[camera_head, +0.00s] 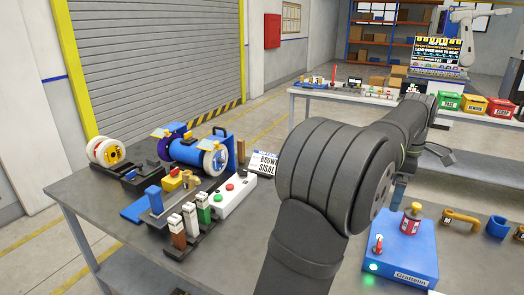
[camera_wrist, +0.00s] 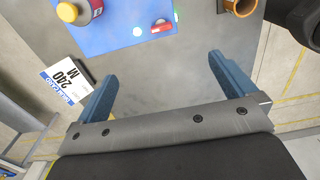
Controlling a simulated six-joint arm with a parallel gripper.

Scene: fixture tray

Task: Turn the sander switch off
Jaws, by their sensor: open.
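A blue panel (camera_head: 408,262) lies on the right-hand bench, with a lettered white label on its front edge. On it stand a small red switch (camera_head: 377,244) and a glowing green lamp (camera_head: 373,267). I cannot tell which way the switch lever leans. My gripper (camera_wrist: 162,68) is open and empty, its two blue fingers wide apart. The switch lies ahead of the fingertips, apart from them. In the head view my arm hides most of the gripper.
A red and yellow bottle (camera_head: 411,220) stands on the panel. A yellow-brown pipe (camera_head: 460,219) and a blue ring (camera_head: 497,227) lie to the right. A label card (camera_wrist: 66,80) is beside the left finger. The left bench holds a blue two-wheeled machine (camera_head: 200,152) and a button box (camera_head: 232,197).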

